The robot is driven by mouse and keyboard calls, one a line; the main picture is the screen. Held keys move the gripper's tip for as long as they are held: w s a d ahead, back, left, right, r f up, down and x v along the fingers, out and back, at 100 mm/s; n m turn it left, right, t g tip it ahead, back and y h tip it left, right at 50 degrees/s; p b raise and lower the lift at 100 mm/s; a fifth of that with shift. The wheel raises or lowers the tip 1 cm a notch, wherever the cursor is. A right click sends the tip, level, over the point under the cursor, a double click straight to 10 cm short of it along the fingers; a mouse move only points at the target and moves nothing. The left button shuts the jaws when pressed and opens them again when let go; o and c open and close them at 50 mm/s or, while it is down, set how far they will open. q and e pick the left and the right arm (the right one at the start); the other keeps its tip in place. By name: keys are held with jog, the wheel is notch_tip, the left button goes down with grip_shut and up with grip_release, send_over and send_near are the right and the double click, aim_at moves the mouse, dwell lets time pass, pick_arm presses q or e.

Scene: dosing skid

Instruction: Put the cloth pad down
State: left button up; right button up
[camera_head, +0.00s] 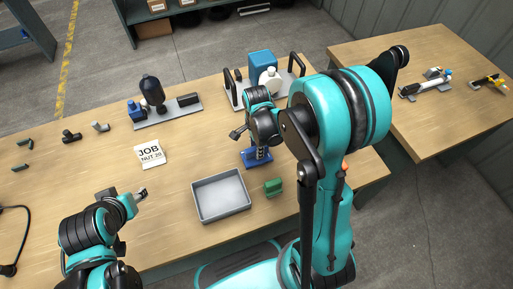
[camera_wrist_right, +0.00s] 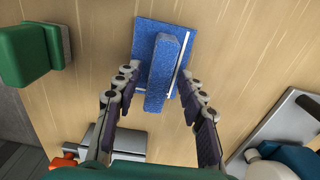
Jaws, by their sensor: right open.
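The blue cloth pad (camera_wrist_right: 147,35), a flat square with a raised blue grip bar, lies on the wooden table in the right wrist view. It also shows in the head view (camera_head: 250,161), partly hidden by my right gripper. My right gripper (camera_wrist_right: 157,85) is open, with one finger on each side of the grip bar and a gap visible on both sides. In the head view my right gripper (camera_head: 260,142) is above the pad. My left gripper (camera_head: 138,194) is over the table's left front, apart from the pad; its jaw opening is too small to tell.
A grey tray (camera_head: 221,211) is left of the pad. A green block (camera_head: 273,187) stands in front of it. Behind are a skid with a blue box (camera_head: 262,64) and a plate with a dark vessel (camera_head: 152,90). A job card (camera_head: 149,154) lies left; bare table surrounds it.

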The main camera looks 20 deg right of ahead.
notch_tip(320, 180, up, 11)
jog(key=p, duration=0.4)
jog(key=s+a+r+n+t, duration=0.4)
jog(key=s+r+n+t, duration=0.3)
jog(key=n, duration=1.1)
notch_tip(320, 180, up, 2)
jog(key=s, duration=0.2)
jog(key=shift+s+r+n, duration=0.25)
jog(key=shift+s+n, duration=0.05)
jog(key=shift+s, duration=0.1)
jog(key=shift+o, duration=0.4)
